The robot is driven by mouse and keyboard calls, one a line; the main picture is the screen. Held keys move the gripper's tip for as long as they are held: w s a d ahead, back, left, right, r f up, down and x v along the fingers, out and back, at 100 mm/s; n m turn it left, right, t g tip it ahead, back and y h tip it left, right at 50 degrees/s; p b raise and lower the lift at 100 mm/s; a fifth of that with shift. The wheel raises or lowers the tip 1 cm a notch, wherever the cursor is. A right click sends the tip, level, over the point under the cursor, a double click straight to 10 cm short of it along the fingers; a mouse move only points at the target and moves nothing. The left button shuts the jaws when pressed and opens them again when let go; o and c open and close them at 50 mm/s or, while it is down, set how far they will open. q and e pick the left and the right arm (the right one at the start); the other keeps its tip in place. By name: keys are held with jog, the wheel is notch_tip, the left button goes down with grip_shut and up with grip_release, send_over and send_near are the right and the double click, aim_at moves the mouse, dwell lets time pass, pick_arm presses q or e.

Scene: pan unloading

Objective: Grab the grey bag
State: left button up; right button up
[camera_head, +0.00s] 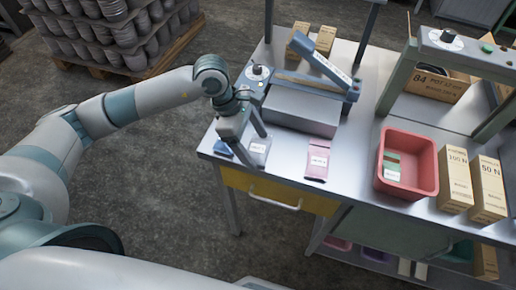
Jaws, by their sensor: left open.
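The grey bag (260,151) is a small pale packet with a label, near the front left of the metal table. My left gripper (246,150) is open above the bag's left side, its fingers pointing down. Whether the fingers touch the bag cannot be told. A blue bag (223,148) lies to the left, partly hidden by the gripper. A pink bag (318,160) lies further right on the table. My right gripper is not in view.
A grey sealing machine (303,108) with a raised blue lever stands behind the bags. A red bin (408,163) holding a green packet stands to the right, beside cardboard boxes (455,178). The table (350,185) is clear between the pink bag and bin.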

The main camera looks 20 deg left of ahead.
aim_at(263, 151)
pick_arm(q)
jog(key=c, duration=1.2)
jog(key=shift+r, duration=0.1)
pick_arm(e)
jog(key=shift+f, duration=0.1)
